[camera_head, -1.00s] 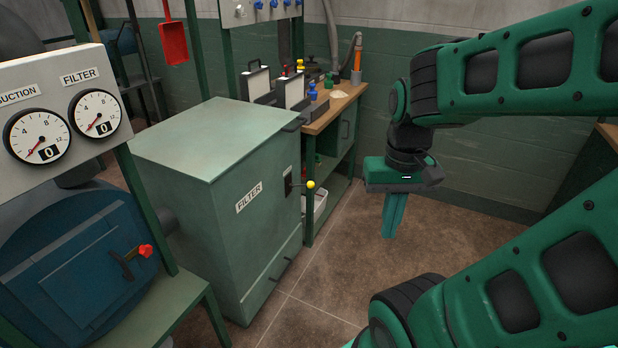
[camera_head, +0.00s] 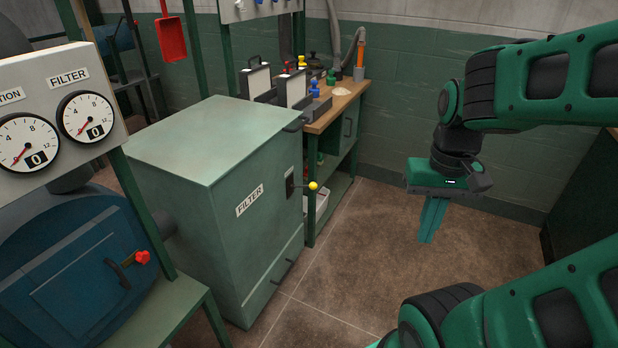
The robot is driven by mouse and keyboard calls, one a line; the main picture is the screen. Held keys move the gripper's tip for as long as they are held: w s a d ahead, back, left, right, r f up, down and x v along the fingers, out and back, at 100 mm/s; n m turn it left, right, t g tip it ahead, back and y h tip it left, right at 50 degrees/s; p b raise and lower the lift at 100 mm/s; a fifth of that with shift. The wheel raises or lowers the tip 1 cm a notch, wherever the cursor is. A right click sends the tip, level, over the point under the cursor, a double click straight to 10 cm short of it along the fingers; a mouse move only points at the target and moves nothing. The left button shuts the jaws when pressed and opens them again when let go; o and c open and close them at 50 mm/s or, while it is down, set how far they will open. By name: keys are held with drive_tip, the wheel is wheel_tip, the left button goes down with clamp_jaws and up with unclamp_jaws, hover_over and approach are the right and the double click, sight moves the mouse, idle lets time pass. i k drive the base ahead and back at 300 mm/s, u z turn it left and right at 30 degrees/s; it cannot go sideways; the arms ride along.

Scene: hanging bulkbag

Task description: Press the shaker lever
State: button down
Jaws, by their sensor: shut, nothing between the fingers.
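A lever with a yellow ball knob (camera_head: 313,186) sticks out from a dark plate on the side of the green cabinet labelled FILTER (camera_head: 215,180). Another handle with a red knob (camera_head: 142,257) is on the blue round machine at the lower left. No label reading "shaker" can be read. My gripper (camera_head: 428,240) is shut and empty. It points down over the floor, to the right of the yellow knob and clearly apart from it. Nothing hides the yellow knob.
A panel with SUCTION and FILTER gauges (camera_head: 55,118) stands at the left. A wooden workbench (camera_head: 335,108) with bottles and cases is behind the cabinet. Brown floor (camera_head: 365,250) is free between the cabinet and my arm.

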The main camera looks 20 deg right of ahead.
sight(313, 185)
drive_tip(key=i, duration=1)
